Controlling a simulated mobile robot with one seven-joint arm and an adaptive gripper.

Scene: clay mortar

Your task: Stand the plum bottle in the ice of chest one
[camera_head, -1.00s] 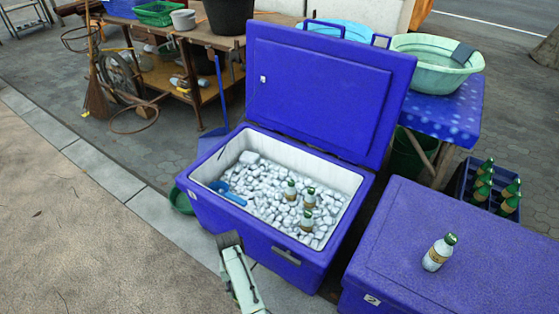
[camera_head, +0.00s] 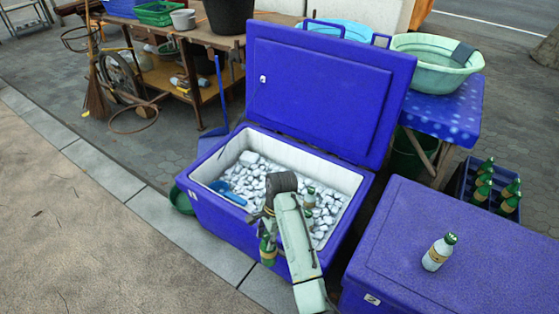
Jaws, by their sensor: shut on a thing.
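My gripper (camera_head: 267,222) is shut on a green bottle (camera_head: 267,249) with a tan band. It holds the bottle roughly upright against the view of the front wall of the open blue chest (camera_head: 226,226); whether they touch I cannot tell. The chest is filled with white ice (camera_head: 255,168). A pale bottle with a green cap (camera_head: 310,196) stands in the ice, and my arm partly covers the bottles there. I cannot tell by colour which bottle is the plum one.
A blue scoop (camera_head: 228,191) lies on the ice at left. The raised lid (camera_head: 325,95) stands at the chest's back. A crate (camera_head: 466,190) of green bottles is at far right. Ice at the back left of the chest is free of bottles.

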